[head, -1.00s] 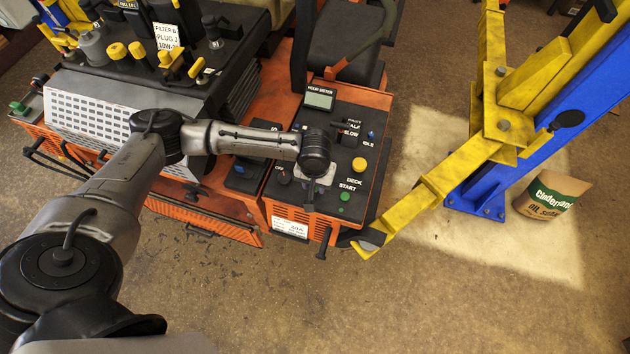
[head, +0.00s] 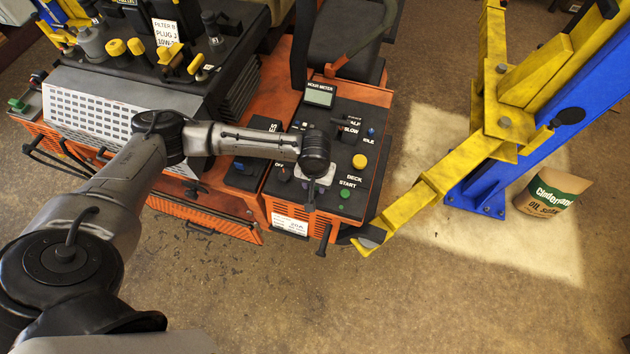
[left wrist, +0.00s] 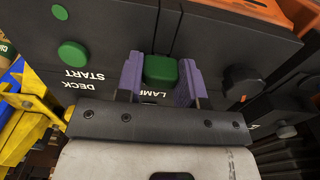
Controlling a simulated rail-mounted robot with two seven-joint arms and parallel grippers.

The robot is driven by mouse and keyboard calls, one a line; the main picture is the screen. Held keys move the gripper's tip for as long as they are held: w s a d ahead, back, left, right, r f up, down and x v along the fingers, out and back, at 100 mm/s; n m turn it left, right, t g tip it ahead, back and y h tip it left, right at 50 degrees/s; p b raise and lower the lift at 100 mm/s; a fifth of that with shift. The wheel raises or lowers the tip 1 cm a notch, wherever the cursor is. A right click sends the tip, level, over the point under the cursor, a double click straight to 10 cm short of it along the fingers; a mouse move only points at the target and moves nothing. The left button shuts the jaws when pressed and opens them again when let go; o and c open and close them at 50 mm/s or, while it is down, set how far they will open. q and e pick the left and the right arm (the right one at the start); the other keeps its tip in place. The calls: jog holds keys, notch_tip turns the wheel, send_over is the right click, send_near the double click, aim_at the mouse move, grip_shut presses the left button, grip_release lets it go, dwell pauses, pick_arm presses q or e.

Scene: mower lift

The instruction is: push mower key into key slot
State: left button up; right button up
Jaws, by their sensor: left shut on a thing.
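The mower's black control panel (head: 335,135) carries labelled buttons and knobs. My left gripper (head: 310,192) is low over its front part, pointing down. In the left wrist view, the left gripper's purple-padded fingers (left wrist: 160,80) are shut on a green block-shaped grip, taken to be the mower key (left wrist: 160,69). The lettering LAMP shows partly between and behind the fingers. The key's lower end and the key slot are hidden, so I cannot tell whether the key is in the slot. My right gripper is in neither view.
A yellow lift arm (head: 425,200) reaches close to the panel's right side, from a blue post (head: 560,125). A green START button (left wrist: 72,53) and a dark knob (left wrist: 241,80) flank the fingers. An oil-sorbent bag (head: 552,192) stands at right. The front floor is clear.

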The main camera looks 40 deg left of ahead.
pick_arm(q)
jog(key=o, duration=1)
jog(key=shift+r, duration=0.1)
notch_tip(320, 180, up, 14)
jog(key=shift+f+b, duration=0.15)
jog(key=shift+b, duration=0.3)
